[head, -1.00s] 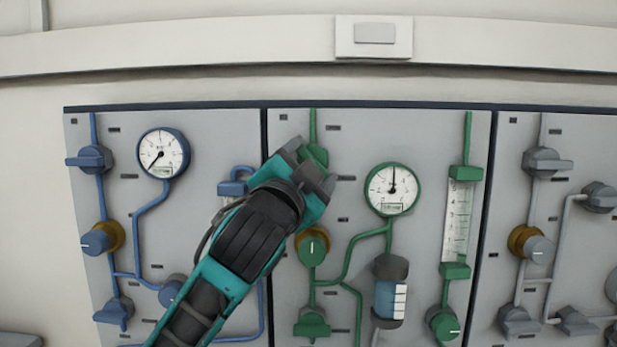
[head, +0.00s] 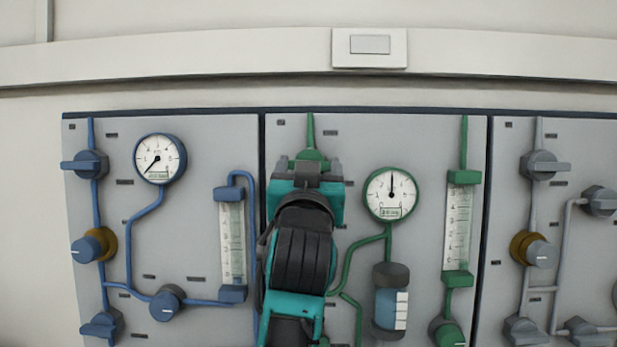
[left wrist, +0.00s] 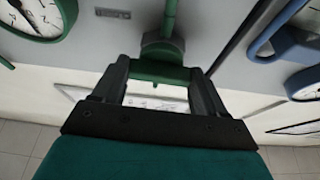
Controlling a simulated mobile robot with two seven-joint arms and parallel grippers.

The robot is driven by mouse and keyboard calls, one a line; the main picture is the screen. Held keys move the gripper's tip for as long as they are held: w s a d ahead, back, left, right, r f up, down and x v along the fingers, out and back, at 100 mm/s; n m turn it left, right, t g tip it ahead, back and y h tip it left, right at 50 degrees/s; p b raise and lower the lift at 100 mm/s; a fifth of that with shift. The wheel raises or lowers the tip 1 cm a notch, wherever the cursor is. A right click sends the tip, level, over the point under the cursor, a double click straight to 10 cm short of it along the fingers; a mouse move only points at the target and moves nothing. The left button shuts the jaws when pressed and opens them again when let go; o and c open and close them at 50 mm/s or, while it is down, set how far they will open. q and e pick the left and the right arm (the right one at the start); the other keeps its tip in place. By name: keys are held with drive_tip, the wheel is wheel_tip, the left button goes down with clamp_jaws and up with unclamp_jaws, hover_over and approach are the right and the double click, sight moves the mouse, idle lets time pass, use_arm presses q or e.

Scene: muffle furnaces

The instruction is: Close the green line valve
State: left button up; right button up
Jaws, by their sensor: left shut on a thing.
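The green line valve (head: 312,156) sits at the top of the green pipe on the middle panel. My left gripper (head: 308,170) covers most of it in the head view. In the left wrist view its green handle (left wrist: 160,73) lies between the two fingers (left wrist: 160,88) and runs across the green pipe (left wrist: 169,18). The left gripper is shut on this handle, with the arm coming up from below. My right gripper is not in view.
The green gauge (head: 391,194) is just right of the gripper, its needle pointing up. The blue panel's flow tube (head: 232,240) stands close on the left.

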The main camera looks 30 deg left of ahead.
use_arm(q)
drive_tip(key=shift+n, duration=0.5)
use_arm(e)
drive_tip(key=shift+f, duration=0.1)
use_arm(q)
drive_tip(key=o, duration=1.1)
drive_tip(key=shift+y, duration=0.3)
drive_tip(key=shift+c, duration=0.2)
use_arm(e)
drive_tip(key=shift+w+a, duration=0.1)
use_arm(q)
drive_tip(key=b+v, duration=0.4)
drive_tip(key=v, duration=0.9)
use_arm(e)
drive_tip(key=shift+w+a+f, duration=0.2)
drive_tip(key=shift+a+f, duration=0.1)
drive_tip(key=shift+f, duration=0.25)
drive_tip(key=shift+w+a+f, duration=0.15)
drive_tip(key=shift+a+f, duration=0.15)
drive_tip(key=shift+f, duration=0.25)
use_arm(q)
drive_tip(key=shift+r, duration=0.1)
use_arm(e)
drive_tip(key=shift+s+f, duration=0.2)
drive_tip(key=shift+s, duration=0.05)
